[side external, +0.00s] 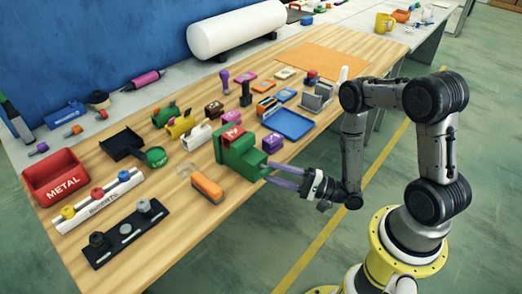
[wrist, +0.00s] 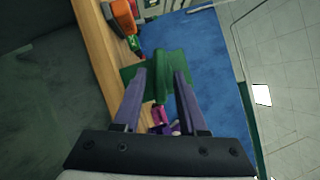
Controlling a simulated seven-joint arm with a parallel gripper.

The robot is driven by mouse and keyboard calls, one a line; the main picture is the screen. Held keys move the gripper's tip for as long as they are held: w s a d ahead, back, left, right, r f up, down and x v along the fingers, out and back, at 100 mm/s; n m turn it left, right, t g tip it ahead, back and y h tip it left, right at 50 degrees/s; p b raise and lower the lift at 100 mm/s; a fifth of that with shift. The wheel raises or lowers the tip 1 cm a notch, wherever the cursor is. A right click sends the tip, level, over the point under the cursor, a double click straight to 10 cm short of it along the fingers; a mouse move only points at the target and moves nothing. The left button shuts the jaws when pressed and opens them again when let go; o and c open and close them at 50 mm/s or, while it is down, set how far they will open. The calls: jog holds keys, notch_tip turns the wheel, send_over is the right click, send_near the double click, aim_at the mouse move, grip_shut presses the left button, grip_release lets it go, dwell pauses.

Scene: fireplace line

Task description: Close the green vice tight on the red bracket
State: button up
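The green vice (side external: 238,158) stands near the front edge of the wooden bench. A red piece (side external: 232,133), which looks like the bracket, sits at its top; whether the jaws touch it cannot be made out. My gripper (side external: 267,171) is at the vice's near right end, its two purple fingers apart and pointing at it. In the wrist view the fingers (wrist: 159,74) are spread, with a narrow green part of the vice (wrist: 160,62) between them. Contact with that part is unclear. The red bracket cannot be made out in the wrist view.
An orange-and-grey tool (side external: 207,187) lies left of the vice. A purple block (side external: 272,142) and a blue tray (side external: 288,123) are close to its right. A red METAL bin (side external: 56,177) is far left. Free room lies in front of the bench edge.

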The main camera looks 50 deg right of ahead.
jog(key=shift+s, duration=0.1)
jog(key=shift+s, duration=2.95)
